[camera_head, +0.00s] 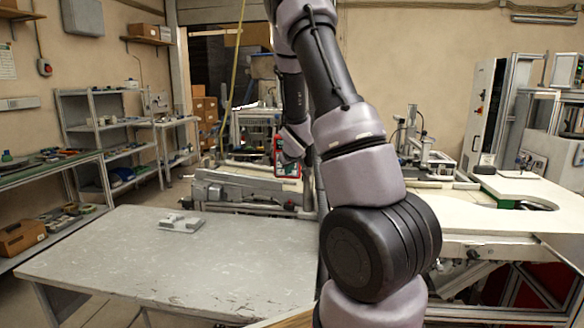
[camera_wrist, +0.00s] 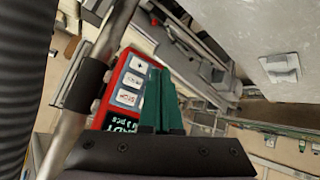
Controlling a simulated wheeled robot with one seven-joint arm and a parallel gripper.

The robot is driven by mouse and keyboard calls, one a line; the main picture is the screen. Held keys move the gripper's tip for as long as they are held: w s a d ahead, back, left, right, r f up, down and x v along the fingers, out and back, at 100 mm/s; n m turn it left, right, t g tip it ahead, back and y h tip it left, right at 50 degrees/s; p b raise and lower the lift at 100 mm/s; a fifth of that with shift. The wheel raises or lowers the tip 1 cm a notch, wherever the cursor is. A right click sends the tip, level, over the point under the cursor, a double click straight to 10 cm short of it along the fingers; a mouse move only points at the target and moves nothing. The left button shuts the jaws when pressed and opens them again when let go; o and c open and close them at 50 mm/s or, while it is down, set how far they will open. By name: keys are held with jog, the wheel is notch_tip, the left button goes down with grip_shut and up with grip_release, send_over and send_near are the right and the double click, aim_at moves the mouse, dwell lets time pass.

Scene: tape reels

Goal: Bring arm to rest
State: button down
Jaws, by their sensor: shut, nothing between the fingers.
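My gripper (camera_wrist: 158,75) shows in the wrist view as two green fingers, pressed together with nothing between them. In the head view my arm rises out of the top of the picture, and its wrist end hangs down near the middle. The fingers cannot be made out there. A red box with white labels (camera_wrist: 125,90) is behind and left of the fingers in the wrist view. I cannot tell whether they touch it. A red box (camera_head: 287,157) also shows beside my wrist in the head view. No tape reels can be made out.
A grey table (camera_head: 110,255) stands front left, mostly bare, with a small light-grey block (camera_head: 181,222) near its far edge. A metal pole (camera_wrist: 103,65) runs close to the fingers. Grey machinery (camera_head: 240,190) stands behind the table, and a white worktop (camera_head: 470,215) lies right.

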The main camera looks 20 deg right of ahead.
dwell(0.7)
jog(key=s+a+r+m+g+y, duration=0.15)
jog(key=s+a+r, duration=0.25)
jog(key=s+r, duration=0.4)
jog(key=s+a+r+m+t, duration=0.1)
jog(key=s+a+r+m, duration=0.2)
jog(key=s+r, duration=0.5)
jog(key=s+a+r+y, duration=0.1)
jog(key=s+a+r, duration=0.2)
jog(key=s, duration=0.6)
jog(key=s+a+r+g+y, duration=0.1)
jog(key=s+a+r+y, duration=0.1)
jog(key=s+a, duration=0.5)
jog(key=s+r, duration=0.1)
jog(key=s, duration=0.2)
jog(key=shift+a+r, duration=0.15)
jog(key=shift+r, duration=0.2)
